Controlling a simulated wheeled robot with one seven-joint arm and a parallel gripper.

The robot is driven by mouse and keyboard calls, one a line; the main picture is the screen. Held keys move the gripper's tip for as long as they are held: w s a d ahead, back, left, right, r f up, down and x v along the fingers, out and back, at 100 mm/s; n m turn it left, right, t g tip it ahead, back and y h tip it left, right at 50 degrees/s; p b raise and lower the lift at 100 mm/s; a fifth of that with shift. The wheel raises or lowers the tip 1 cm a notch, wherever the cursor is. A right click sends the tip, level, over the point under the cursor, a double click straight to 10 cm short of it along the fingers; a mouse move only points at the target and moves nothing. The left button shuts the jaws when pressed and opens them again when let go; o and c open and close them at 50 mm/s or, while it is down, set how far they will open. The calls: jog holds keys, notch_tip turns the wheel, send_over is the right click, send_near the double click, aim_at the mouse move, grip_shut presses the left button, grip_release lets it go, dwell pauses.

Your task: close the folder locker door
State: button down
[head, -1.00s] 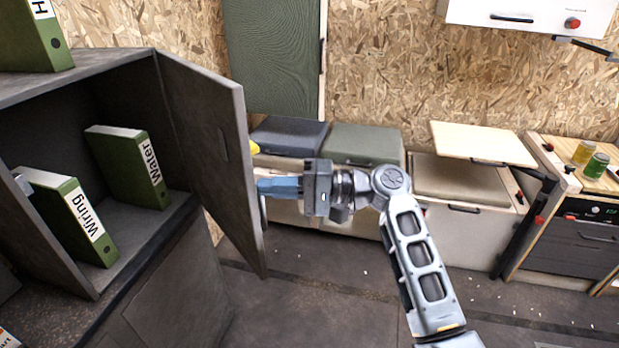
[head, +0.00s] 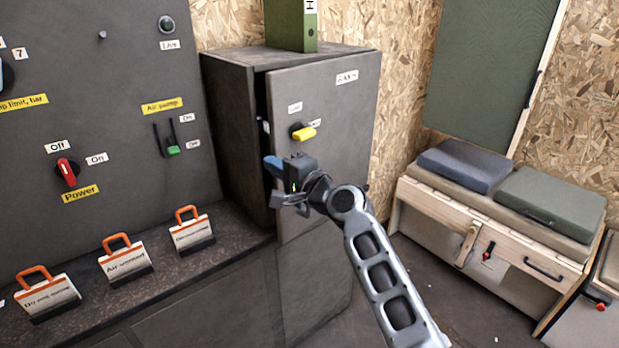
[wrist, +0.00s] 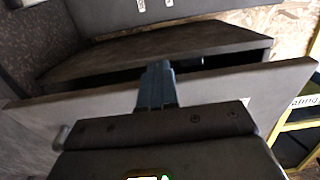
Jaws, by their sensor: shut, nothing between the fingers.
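The locker door (head: 345,125) is dark grey, with a yellow handle (head: 303,132) and small white labels. It stands almost shut, with a narrow dark gap along its left edge in the head view. My gripper (head: 272,166) is shut and empty, at that left edge below the handle. In the wrist view, the gripper's fingers (wrist: 155,86) reach across the door's edge (wrist: 85,103), with the locker body (wrist: 170,48) and a dark gap beyond. I cannot tell whether the fingers touch the door. The folders inside are hidden.
A green binder (head: 291,25) stands on top of the locker. A control panel (head: 105,100) and several orange-handled tags (head: 125,260) are to the left. A bench (head: 490,225) with cushions is to the right, with some open floor before it.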

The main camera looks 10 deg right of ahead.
jog(key=shift+w+a+m+t+h, duration=0.3)
jog(key=shift+w+a, duration=0.3)
jog(key=shift+w, duration=0.25)
jog(key=shift+w+a+m+t+h, duration=0.1)
jog(key=shift+w+a+m+h, duration=0.2)
jog(key=shift+w+a, duration=0.45)
jog(key=shift+w+a+m+t+h, duration=0.2)
jog(key=shift+w+a+h, duration=0.25)
jog(key=shift+w, duration=0.55)
jog(key=shift+s, duration=0.1)
